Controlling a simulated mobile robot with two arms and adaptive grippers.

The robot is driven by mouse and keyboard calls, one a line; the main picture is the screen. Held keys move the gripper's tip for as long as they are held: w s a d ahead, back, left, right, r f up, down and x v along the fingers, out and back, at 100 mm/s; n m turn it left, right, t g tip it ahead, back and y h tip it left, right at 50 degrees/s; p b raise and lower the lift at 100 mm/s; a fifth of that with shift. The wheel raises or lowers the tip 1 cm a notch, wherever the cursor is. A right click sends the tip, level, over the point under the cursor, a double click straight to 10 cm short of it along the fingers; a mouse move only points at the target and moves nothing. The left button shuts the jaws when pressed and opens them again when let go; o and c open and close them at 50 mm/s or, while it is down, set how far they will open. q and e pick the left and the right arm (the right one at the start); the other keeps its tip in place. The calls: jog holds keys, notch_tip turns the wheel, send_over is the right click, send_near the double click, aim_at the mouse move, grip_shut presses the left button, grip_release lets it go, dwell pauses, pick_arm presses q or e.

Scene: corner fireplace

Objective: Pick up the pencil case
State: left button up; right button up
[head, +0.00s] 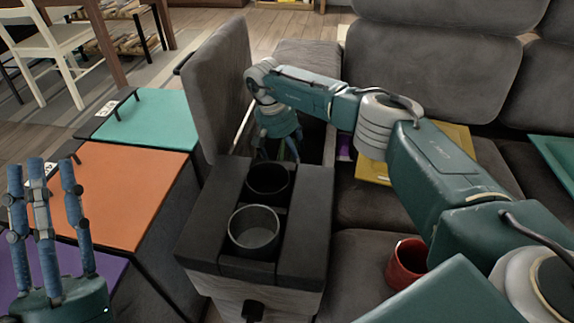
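No pencil case can be made out for certain. My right arm reaches in from the right over the sofa. Its gripper (279,150) points down into the open storage compartment (313,140) of the sofa console. Its fingertips are partly hidden by the console's front part, and I cannot tell whether they hold anything. A small green strip shows between the fingers, too little to identify. A small purple item (345,148) shows beside the compartment, partly hidden by my arm. My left gripper (40,165) is at the lower left, fingers upright, spread and empty.
The console's lid (215,90) stands raised. Two cup holders (254,230) are in front of the compartment. A red cup (407,263) and a yellow tray-like item (455,145) are on the sofa. Teal (150,118) and orange (120,195) boxes stand at left.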

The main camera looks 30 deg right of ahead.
jog(key=c, duration=1.4)
jog(key=shift+r, duration=0.15)
